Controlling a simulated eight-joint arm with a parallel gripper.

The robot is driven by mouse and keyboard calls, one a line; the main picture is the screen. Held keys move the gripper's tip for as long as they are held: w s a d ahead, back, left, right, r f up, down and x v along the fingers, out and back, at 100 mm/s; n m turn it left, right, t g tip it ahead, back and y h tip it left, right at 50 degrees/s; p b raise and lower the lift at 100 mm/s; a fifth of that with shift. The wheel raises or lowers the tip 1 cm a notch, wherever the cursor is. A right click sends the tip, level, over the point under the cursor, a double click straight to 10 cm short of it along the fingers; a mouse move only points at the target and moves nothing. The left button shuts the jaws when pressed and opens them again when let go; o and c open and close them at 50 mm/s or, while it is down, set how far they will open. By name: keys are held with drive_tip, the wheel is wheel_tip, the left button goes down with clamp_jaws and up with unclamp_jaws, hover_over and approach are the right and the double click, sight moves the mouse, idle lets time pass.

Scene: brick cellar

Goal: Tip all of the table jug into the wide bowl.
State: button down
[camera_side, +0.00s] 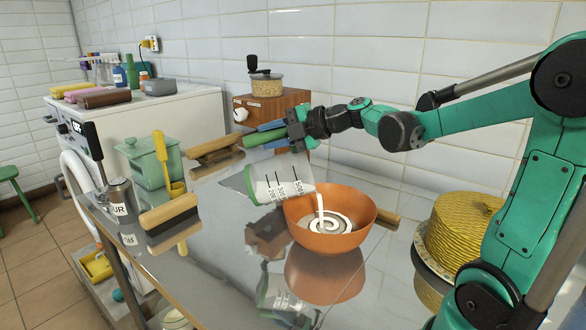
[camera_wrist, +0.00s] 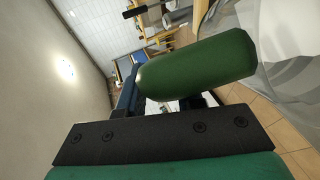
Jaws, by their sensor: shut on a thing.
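The table jug (camera_side: 281,184), a clear measuring jug with black marks and a green base, is tipped steeply, its mouth over the wide bowl's left side. A white stream runs from it into the wide orange bowl (camera_side: 347,238), where a white coil lies on the bottom. My gripper (camera_side: 268,136) is shut on the jug's green handle (camera_side: 248,139), above and left of the bowl. In the wrist view the green handle (camera_wrist: 200,65) lies across the jaws, and part of the clear jug (camera_wrist: 285,40) shows at right. How much is left inside is hard to tell.
A yellow rope coil (camera_side: 466,230) stands right of the bowl. A brush (camera_side: 168,212), a metal can (camera_side: 122,196) and a green lidded box (camera_side: 148,165) stand at left. A wooden box (camera_side: 268,106) with a pot on it stands behind. Glossy tabletop before the bowl is clear.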

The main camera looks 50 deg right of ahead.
drive_tip(key=shift+s+d+r+t+y+p, duration=0.2)
drive_tip(key=shift+s+d+r+t, duration=0.1)
drive_tip(key=shift+s+d, duration=0.25)
drive_tip(key=shift+s+d+r+t+y+p, duration=0.2)
drive_tip(key=shift+s+d+t, duration=0.1)
drive_tip(key=shift+s+d, duration=0.15)
drive_tip(key=shift+s, duration=0.1)
drive_tip(key=shift+s+d+r+m+t, duration=0.25)
drive_tip(key=shift+s+d+m+t, duration=0.05)
drive_tip(key=shift+s+t, duration=0.1)
